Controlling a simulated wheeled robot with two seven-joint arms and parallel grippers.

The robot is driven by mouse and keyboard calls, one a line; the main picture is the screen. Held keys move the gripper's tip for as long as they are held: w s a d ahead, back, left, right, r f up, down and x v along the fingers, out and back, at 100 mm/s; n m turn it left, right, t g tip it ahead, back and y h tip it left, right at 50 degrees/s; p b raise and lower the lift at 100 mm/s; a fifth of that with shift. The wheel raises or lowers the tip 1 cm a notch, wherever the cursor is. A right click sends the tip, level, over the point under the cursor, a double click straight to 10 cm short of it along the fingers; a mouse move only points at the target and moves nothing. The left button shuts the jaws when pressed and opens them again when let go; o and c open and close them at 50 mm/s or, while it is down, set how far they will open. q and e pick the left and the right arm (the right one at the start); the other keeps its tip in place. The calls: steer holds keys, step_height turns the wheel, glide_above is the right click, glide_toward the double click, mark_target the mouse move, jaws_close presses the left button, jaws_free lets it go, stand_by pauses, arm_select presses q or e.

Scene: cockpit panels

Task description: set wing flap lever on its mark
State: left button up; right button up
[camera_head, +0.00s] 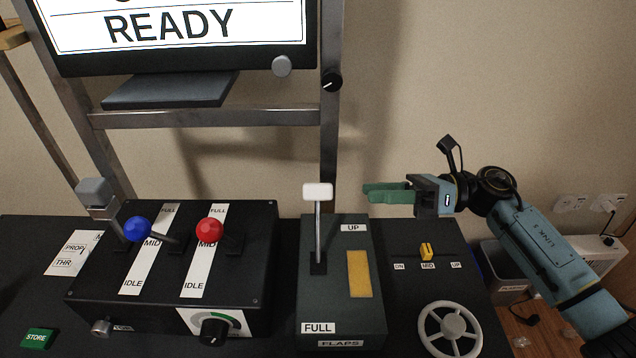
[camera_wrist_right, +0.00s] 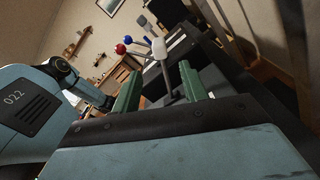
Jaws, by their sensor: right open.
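The wing flap lever (camera_head: 318,192) has a white block handle on a thin metal rod, rising from a slot in the dark flaps box (camera_head: 340,285). The box carries the labels UP, FULL and FLAPS, and a yellow strip (camera_head: 359,273) lies right of the slot. My right gripper (camera_head: 372,193) is open and empty, to the right of the white handle and apart from it. In the right wrist view the white handle (camera_wrist_right: 159,48) shows beyond and between the two green fingers (camera_wrist_right: 158,82). My left gripper is not in view.
Left of the flaps box is a throttle box with a blue knob (camera_head: 137,229) and a red knob (camera_head: 209,230). To the right are a small yellow switch (camera_head: 426,251) and a grey wheel (camera_head: 449,329). A monitor (camera_head: 180,30) reading READY stands behind.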

mark_target(318, 193)
steer(key=a, duration=1.1)
jaws_close()
